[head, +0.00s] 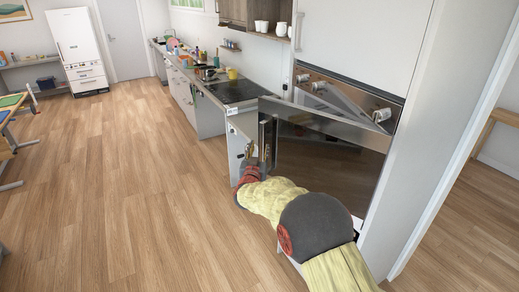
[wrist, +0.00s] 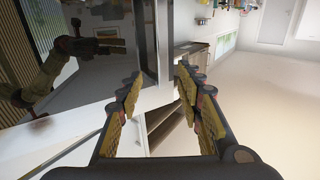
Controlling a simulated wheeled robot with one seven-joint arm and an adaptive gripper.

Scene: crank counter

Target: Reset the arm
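My gripper (head: 257,153) is at the end of my arm, low in front of the counter, close to the free edge of the open oven door (head: 325,158). In the wrist view my gripper (wrist: 159,76) has its two fingers spread apart with an empty gap near the palm. The dark oven door (wrist: 95,50) fills the upper left there, mirroring my arm. A dark upright bar, seemingly the door handle (wrist: 163,35), lies beyond the fingertips; I cannot tell whether they touch it.
The oven's control panel (head: 345,98) is above the door, in a tall white cabinet (head: 365,40). A counter with a black cooktop (head: 236,91) and kitchen items runs back to the left. A white fridge (head: 78,48) stands far left. The wooden floor (head: 130,190) is clear.

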